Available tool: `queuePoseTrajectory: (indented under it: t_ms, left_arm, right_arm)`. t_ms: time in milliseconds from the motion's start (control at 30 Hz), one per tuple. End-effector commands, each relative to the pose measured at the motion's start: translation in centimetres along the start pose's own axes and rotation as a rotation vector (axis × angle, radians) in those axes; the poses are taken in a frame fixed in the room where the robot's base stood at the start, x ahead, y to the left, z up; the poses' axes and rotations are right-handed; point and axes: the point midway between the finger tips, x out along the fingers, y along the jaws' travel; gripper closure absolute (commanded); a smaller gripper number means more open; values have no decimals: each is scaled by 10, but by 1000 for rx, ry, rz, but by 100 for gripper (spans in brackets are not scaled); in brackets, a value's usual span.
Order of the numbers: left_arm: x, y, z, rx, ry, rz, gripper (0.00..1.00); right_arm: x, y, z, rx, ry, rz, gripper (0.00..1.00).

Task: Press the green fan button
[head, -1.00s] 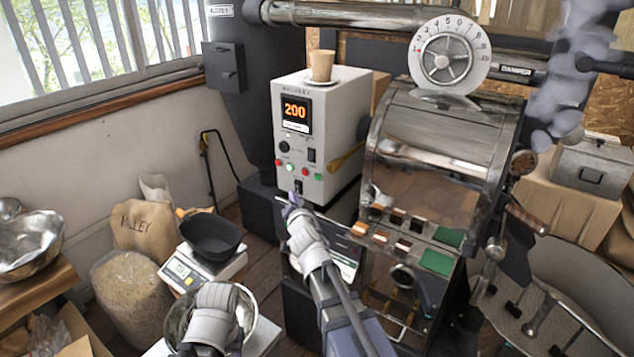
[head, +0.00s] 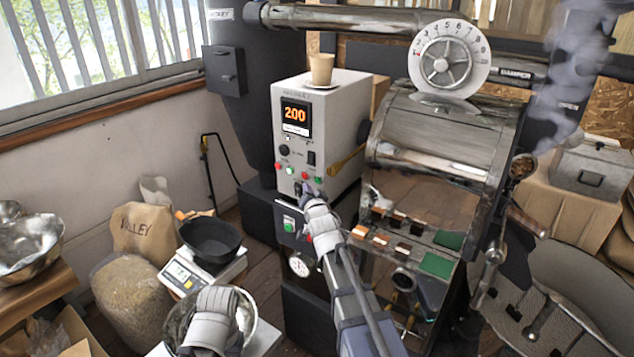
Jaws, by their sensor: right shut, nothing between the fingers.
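The white control box (head: 328,127) has a row of small round buttons low on its front. From left they are red, green (head: 290,170), red (head: 305,175) and green (head: 318,180). Another green button (head: 289,223) sits on a dark panel below the box. The labels are too small to read, so I cannot tell which green one is the fan's. My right gripper (head: 302,187) is shut and empty, its tip just below the row's right half; contact is unclear. My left gripper (head: 212,318) is over a metal bowl, its fingertips hidden.
The roaster (head: 440,125) with its handles stands right of the box. A cup (head: 321,68) stands on top of the box, whose display reads 200. A black pan (head: 210,239) sits on a scale (head: 184,276) at the left. A gauge (head: 300,265) is below the dark panel.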

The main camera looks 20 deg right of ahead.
Motion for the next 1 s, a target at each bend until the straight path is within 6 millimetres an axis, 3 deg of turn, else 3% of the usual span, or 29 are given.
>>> queuePoseTrajectory:
  t_ms: [300, 1000]
  left_arm:
    - [0, 0, 0, 0, 0, 0, 50]
    - [0, 0, 0, 0, 0, 0, 50]
  right_arm:
    - [13, 9, -10, 0, 1, 0, 100]
    - [14, 10, -10, 0, 0, 0, 100]
